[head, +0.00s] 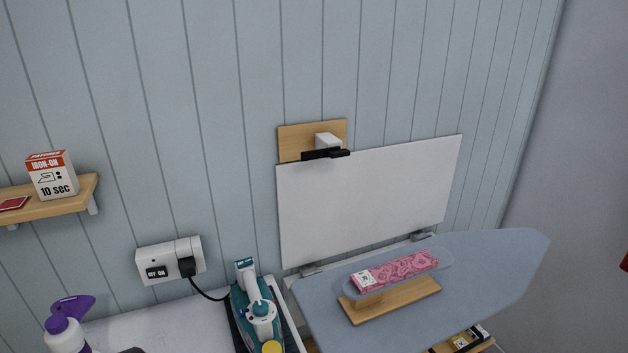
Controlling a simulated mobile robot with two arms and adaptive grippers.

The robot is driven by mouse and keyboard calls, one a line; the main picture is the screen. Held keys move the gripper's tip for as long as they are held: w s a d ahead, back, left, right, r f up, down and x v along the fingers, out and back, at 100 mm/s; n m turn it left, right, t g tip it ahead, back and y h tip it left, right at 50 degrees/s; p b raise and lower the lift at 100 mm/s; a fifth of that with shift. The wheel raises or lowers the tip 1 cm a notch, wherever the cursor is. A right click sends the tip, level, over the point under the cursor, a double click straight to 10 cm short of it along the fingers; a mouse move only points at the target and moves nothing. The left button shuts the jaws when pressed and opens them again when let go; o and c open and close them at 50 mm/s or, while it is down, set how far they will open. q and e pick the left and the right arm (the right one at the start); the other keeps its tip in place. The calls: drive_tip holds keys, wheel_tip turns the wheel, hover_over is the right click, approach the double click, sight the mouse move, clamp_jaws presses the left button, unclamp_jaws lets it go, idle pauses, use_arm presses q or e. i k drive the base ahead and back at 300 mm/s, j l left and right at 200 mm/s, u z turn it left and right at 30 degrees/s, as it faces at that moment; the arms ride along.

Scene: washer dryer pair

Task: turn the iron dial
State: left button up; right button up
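The iron (241,305) is teal and white and rests on a dark stand or pad at the bottom centre, on the white worktop. A round, pale knob-like part (262,309) on top of it may be the dial; its markings are too small to read. A yellow round part (271,347) shows at the iron's near end, cut by the bottom edge of the picture. I can make out neither of my grippers in the head view.
A black plug and cord run from the wall socket (155,258) to the iron. A purple-and-white spray bottle (66,335) stands left. The ironing board (500,265) with a small sleeve board (395,300) fills the right. A shelf (60,205) holds an iron-on box.

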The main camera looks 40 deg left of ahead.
sight(260, 308)
drive_tip(key=u, duration=1.75)
drive_tip(key=l+z, duration=0.25)
drive_tip(key=i+l+z, duration=0.25)
drive_tip(key=k, duration=0.1)
